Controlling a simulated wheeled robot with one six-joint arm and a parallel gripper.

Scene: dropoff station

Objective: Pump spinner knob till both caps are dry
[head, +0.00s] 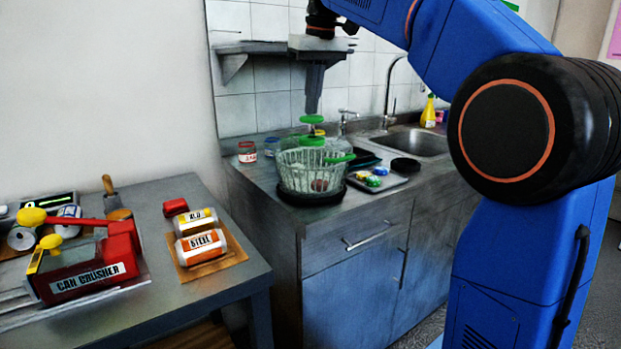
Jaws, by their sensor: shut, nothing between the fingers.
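The spinner (293,176) is a clear ribbed basket in a dark base on the counter, with green parts on top. Its green knob (311,119) stands above the basket. A pinkish-brown round thing (320,185) shows dimly through the basket wall; I cannot tell if it is a cap. My gripper (313,111) points straight down, shut and empty, with its tips just above the knob. I cannot tell whether they touch it. Small blue, green and yellow caps (374,180) lie on a tray (397,181) right of the spinner.
Jars (247,152) stand behind the spinner at left. A black round dish (405,165), the sink (425,143) and a yellow spray bottle (428,112) are to the right. The left table holds a red can crusher (90,270) and cans (201,246) on a board.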

